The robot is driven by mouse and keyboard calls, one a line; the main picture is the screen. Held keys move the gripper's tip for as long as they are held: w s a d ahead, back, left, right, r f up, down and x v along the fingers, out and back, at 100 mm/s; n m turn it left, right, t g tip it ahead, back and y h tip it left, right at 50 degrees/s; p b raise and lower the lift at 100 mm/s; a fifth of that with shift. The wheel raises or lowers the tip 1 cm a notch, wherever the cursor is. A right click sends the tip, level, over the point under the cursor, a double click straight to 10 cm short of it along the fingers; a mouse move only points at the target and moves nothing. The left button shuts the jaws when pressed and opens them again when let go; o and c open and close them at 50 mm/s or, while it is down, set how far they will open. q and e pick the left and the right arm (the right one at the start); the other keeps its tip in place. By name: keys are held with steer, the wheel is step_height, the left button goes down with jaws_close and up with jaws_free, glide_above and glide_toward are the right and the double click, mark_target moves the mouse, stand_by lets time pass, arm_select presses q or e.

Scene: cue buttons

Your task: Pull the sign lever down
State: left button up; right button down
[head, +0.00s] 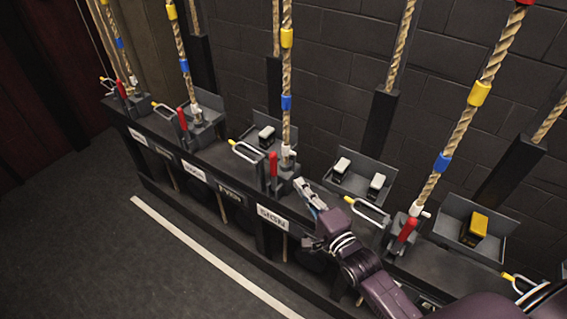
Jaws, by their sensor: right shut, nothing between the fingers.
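A row of rope locks with red levers runs along a dark rail. A white label reading SIGN (272,216) is on the rail's front face. The red lever (273,164) just above that label stands upright beside a rope (287,110) with yellow and blue bands. My right gripper (301,186) is shut and empty, just right of and below this lever. I see no clear contact between them. My right arm comes in from the lower right and hides part of the rail. My left gripper is not in view.
Another upright red lever (182,119) stands to the left, and one more (406,230) to the right. Yellow-tipped metal loops (247,150) stick out beside the levers. Trays with white blocks (342,165) and a yellow block (474,229) sit behind. The floor in front is clear.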

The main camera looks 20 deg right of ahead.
mark_target(274, 173)
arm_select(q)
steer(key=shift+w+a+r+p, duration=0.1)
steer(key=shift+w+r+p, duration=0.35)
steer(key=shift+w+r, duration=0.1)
arm_select(e)
steer(key=w+a, duration=0.1)
steer(key=w, duration=0.9)
steer(key=shift+a, duration=0.35)
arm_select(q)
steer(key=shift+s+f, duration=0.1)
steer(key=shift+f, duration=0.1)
arm_select(e)
steer(key=shift+f, duration=0.15)
